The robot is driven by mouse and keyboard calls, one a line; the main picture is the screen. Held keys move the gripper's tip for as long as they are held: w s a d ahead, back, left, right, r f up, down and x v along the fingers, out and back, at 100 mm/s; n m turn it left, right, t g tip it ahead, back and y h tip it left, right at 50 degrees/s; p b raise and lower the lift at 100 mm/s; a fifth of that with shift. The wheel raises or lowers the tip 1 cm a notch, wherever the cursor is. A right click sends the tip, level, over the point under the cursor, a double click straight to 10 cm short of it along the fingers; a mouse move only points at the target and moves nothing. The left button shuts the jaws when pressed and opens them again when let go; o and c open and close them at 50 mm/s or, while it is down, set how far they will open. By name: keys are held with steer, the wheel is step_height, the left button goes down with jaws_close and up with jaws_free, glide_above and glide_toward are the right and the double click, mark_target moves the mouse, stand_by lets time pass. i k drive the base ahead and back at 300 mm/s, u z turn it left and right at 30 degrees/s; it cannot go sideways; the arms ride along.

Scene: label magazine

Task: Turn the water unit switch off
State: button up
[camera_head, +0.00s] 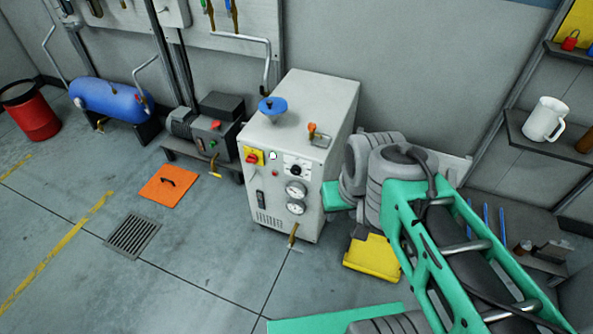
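A white cabinet (325,119), which looks like the water unit, stands on the floor in the middle; no label on it is legible. A red switch knob on a yellow plate (252,158) is at the upper left of its front face. The knob is too small to tell its position. A black dial on a white plate (297,168), two round gauges (296,198) and a dark narrow switch or handle (260,198) are also on the front. My green and grey arm is to the right, partly in front of the cabinet's right side. No gripper fingers show.
A dark motor unit (222,107) with red and green controls, a blue tank (110,98) and a red bin (34,112) stand to the left. An orange floor plate (168,188) and a drain grate (133,235) lie in front. A shelf holds a white jug (544,119). The front-left floor is clear.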

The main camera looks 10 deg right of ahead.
mark_target(252, 158)
steer(key=k, duration=0.55)
steer(key=u, duration=0.6)
steer(key=i, duration=0.6)
steer(key=u, duration=0.65)
steer(key=i, duration=0.45)
steer(key=u, duration=0.1)
